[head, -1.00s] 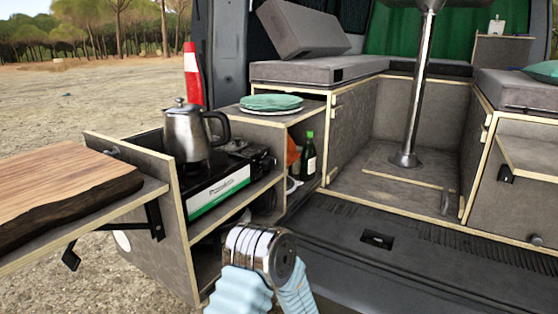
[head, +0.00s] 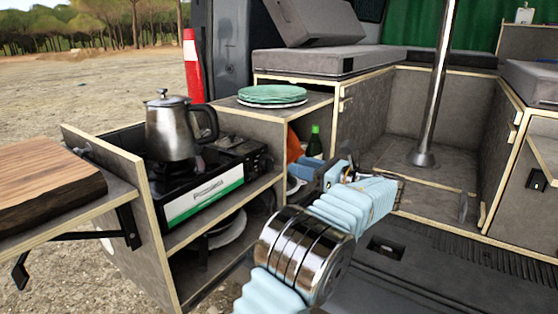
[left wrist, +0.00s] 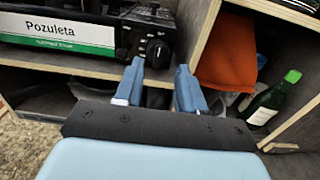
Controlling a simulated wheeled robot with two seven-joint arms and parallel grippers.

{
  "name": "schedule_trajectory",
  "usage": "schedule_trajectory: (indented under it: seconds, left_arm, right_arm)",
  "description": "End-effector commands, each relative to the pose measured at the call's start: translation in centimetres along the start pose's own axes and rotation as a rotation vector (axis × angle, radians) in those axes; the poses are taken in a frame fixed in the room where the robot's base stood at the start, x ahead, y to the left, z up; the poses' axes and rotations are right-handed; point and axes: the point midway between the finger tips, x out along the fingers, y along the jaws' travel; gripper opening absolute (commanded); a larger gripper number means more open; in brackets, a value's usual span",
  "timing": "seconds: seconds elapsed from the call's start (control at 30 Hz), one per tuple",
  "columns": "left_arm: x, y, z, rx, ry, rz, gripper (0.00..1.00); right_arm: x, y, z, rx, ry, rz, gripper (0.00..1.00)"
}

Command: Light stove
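The camping stove (head: 205,190) sits on the upper shelf of the pull-out kitchen unit. It is black with a white and green front label, which also shows in the left wrist view (left wrist: 60,32). Its black knob (left wrist: 158,52) is at the right end of the front. A steel kettle (head: 175,130) stands upright on the stove. My left gripper (head: 322,172) is in front of and to the right of the stove, apart from it. In the left wrist view its two blue fingers (left wrist: 157,88) are spread with nothing between them, below the knob. My right gripper is not in view.
A stack of green plates (head: 272,95) is on the counter right of the stove. A green bottle (left wrist: 272,98) and an orange item (left wrist: 230,52) are in the cubby beside it. A wooden board (head: 45,185) lies at left.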

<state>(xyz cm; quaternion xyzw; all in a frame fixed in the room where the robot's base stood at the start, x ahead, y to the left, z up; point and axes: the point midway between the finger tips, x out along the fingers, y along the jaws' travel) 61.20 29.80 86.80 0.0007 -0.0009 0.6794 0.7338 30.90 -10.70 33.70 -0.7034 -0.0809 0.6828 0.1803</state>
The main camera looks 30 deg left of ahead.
Motion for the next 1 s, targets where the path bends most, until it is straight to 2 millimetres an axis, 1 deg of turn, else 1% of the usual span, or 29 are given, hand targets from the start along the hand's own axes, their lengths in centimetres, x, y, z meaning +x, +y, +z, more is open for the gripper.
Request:
schedule_trajectory:
  seconds: [0.03,0.1,0.2,0.3,0.4,0.5,0.77,1.0]
  left_arm:
    - [1.4,0.0,-0.1,0.001,0.002,0.003,0.39]
    - [2.9,0.1,0.0,0.001,0.001,0.003,0.39]
    - [4.8,0.0,-0.1,0.001,0.002,0.002,0.39]
    - [6.3,0.0,-0.1,0.0,0.002,0.001,0.39]
    - [7.3,0.0,-0.1,0.0,0.002,-0.001,0.39]
    - [7.7,0.0,-0.1,0.0,0.002,-0.001,0.39]
    - [7.8,0.0,-0.1,0.0,0.002,-0.001,0.39]
    - [7.8,-0.1,-0.1,0.0,0.002,-0.001,0.03]
  right_arm:
    - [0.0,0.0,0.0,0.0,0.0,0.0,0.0]
    - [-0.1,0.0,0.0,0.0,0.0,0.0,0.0]
    - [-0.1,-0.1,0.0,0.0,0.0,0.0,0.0]
    - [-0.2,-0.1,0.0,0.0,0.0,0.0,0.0]
    - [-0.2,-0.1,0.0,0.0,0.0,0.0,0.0]
    - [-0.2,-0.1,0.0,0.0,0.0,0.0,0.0]
    - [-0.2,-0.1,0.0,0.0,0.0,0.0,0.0]
    - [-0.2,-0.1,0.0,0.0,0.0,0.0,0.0]
